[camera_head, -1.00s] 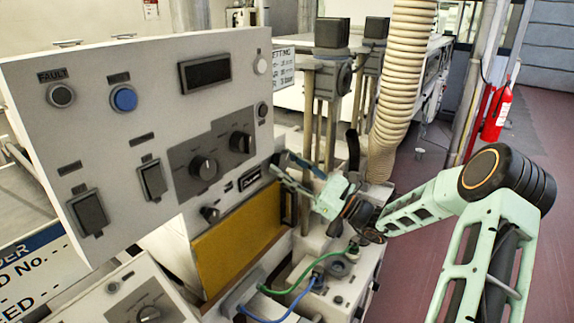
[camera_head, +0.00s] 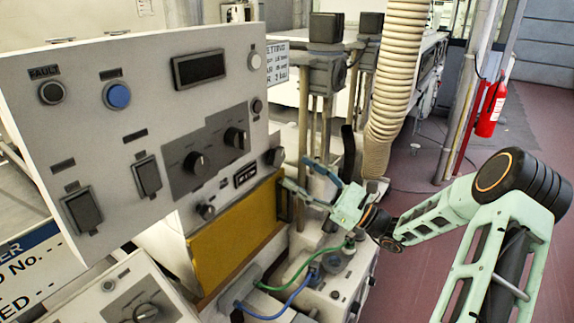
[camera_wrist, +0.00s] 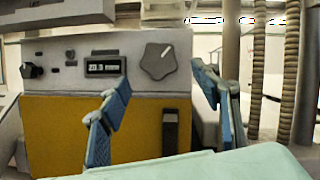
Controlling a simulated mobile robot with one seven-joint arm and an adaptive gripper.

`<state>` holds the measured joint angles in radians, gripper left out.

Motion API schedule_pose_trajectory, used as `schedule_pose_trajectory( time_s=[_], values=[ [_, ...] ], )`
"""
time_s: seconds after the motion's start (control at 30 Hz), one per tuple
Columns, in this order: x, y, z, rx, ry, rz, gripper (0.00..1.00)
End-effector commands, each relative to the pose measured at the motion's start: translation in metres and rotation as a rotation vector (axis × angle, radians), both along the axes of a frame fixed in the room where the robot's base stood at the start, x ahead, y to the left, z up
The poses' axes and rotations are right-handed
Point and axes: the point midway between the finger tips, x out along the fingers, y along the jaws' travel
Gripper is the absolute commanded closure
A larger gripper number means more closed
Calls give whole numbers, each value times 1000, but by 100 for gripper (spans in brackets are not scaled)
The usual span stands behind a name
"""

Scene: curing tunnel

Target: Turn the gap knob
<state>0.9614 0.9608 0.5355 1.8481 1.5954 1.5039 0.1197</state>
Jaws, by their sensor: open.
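In the wrist view, a dark grey lobed knob (camera_wrist: 158,61) sits on the pale upper front of a yellow-fronted unit, right of a small lit display (camera_wrist: 104,66). I cannot read a gap label. The knob also shows in the head view (camera_head: 274,157), at the right end of the unit. My gripper (camera_head: 297,172) is open and empty, just right of the knob in the head view. In the wrist view, its blue-padded fingers (camera_wrist: 160,76) spread to either side below the knob, and I see no contact.
A smaller black knob (camera_wrist: 31,70) is at the unit's left end. The yellow panel (camera_head: 235,232) has a dark handle (camera_wrist: 170,131). A large control panel (camera_head: 60,125) with knobs and switches overhangs at left. Posts and a ribbed hose (camera_head: 397,75) stand behind. Green and blue cables (camera_head: 300,270) run below.

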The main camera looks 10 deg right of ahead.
Motion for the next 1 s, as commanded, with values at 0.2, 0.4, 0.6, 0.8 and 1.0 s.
schedule_pose_trajectory(
  time_s=[0.2, 0.4, 0.6, 0.8, 1.0],
  values=[
    [-24, -30, -15, 2, 0, -1, 42],
    [-34, -41, -21, 1, 0, 1, 42],
    [-35, -42, -22, 2, -1, 1, 42],
    [-35, -42, -22, 1, 0, 1, 42],
    [-37, -23, -36, -81, 24, 49, 42]
  ],
)
